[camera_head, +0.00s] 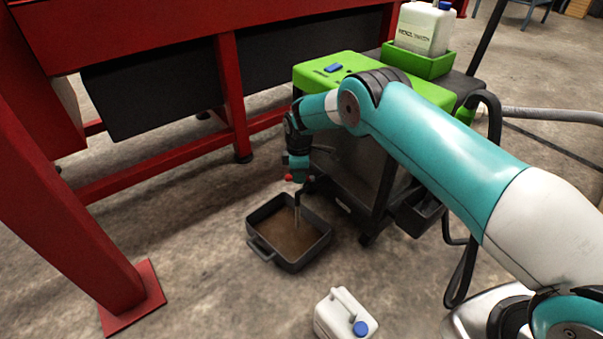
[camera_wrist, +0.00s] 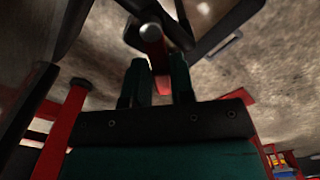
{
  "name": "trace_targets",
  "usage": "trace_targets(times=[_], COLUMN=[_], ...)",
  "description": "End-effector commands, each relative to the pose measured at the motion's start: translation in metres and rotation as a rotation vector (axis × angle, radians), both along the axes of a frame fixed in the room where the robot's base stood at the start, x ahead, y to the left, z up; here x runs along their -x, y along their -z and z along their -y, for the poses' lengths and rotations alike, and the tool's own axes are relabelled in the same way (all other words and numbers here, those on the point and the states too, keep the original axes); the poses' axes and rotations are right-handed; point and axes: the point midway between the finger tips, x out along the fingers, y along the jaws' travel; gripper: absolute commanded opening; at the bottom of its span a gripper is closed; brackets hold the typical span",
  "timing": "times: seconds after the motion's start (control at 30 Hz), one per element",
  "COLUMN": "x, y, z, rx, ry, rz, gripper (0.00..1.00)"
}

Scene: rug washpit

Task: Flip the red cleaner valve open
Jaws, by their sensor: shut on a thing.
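The red cleaner valve (camera_head: 288,178) sits low on the front of the green and dark cleaner (camera_head: 352,160), above a dark tray. In the wrist view, the red valve lever (camera_wrist: 155,66) lies between the two fingers, with a round grey end just beyond it. My gripper (camera_head: 298,170) is shut on the lever; it also shows in the wrist view (camera_wrist: 158,82). A dark spout (camera_head: 305,187) comes down beside the valve. Thin pale streaks run from below it into the tray. The lever's exact angle is hard to tell, as my gripper partly hides it.
The dark tray (camera_head: 318,250) holds brown liquid on the concrete floor. A white jug (camera_head: 343,315) with a blue cap stands in front. Another white container (camera_head: 424,28) sits in a green holder on the cleaner. A red frame (camera_head: 232,95) stands at left.

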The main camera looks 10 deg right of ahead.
Motion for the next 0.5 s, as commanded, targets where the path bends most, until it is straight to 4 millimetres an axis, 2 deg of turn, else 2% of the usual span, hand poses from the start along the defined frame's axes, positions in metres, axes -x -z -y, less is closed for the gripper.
trace_targets(times=[0.03,0.13,0.5], x=[0.0,-0.0001,-0.0003], y=[-0.0004,-0.0004,-0.0048], z=[0.0006,0.0006,0.0006], rx=[0.001,0.001,0.0], ry=[0.002,0.002,0.002], rz=[0.0,0.0,0.001], gripper=[0.25,0.48,0.49])
